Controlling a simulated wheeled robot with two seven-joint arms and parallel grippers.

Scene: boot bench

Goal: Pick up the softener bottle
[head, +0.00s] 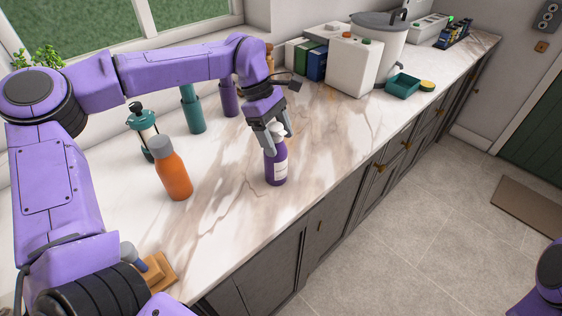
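The softener bottle appears to be the dark purple bottle (276,172) with a white label and pale cap. It stands upright on the marble counter near its front edge. My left gripper (278,136) reaches down from above, with its fingers on either side of the bottle's cap and neck. The fingers partly hide the cap, and I cannot tell whether they press on it. My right gripper is out of view; only a piece of my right arm shows at the lower right.
An orange bottle (173,175), a green French press (145,128), a teal bottle (193,110) and a purple bottle (229,98) stand to the left. A white box (352,66), a teal tray (402,87) and a large pot (384,40) are farther back. The counter right of the softener is clear.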

